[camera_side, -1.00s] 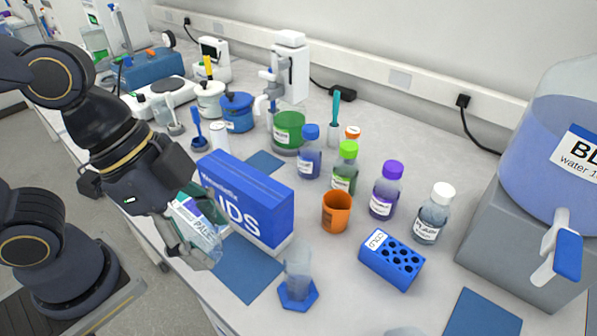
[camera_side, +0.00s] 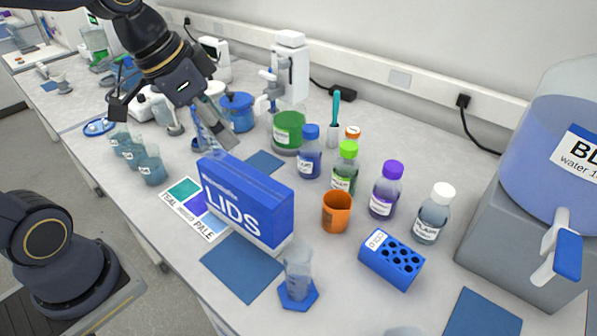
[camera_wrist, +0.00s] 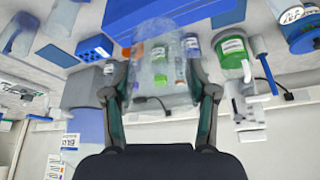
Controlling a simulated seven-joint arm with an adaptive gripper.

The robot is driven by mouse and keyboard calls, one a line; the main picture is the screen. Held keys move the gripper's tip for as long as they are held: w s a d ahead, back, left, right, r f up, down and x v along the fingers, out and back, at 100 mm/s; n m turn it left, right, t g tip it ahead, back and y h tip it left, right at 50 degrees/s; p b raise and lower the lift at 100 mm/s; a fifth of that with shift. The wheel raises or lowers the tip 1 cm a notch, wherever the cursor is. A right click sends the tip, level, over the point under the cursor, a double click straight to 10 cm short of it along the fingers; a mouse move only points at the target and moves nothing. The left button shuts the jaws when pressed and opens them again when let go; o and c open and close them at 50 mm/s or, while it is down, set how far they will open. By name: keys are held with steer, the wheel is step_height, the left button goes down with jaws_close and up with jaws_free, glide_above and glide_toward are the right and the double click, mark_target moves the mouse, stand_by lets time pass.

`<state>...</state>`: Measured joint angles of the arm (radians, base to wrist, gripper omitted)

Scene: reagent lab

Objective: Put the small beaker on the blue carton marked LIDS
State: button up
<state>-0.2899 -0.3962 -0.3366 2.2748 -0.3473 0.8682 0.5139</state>
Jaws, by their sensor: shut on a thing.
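My gripper (camera_wrist: 160,88) is shut on a clear small beaker (camera_wrist: 158,72), which shows between the two fingers in the wrist view. In the side view my gripper (camera_side: 172,112) is raised behind and left of the blue carton marked LIDS (camera_side: 245,203). The held beaker is hard to make out there against the finger and the things behind. The carton stands upright on the bench, its top bare. In the wrist view a large blue surface (camera_wrist: 165,14), probably the carton, shows at the top edge.
A blue mat (camera_side: 240,268) lies in front.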

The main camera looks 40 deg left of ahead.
steer(key=w+f, duration=0.3)
steer(key=f, duration=0.1)
steer(key=shift+d, duration=0.3)
steer(key=shift+w+f, duration=0.15)
steer(key=shift+f, duration=1.4)
steer(key=shift+f, duration=0.1)
steer(key=o, duration=0.9)
steer(key=shift+o, duration=0.2)
steer(key=shift+r, duration=0.25)
steer(key=v, duration=1.1)
steer(key=shift+s+a+r, duration=0.1)
steer(key=shift+s+r, duration=0.05)
steer(key=shift+s, duration=0.15)
steer(key=s+a+f+n+t+y, duration=0.1)
steer(key=s+a+f+n, duration=0.3)
steer(key=s+a, duration=0.1)
steer(key=shift+s+a+y, duration=0.25)
steer(key=shift+s+y, duration=0.15)
steer(key=shift+s, duration=0.35)
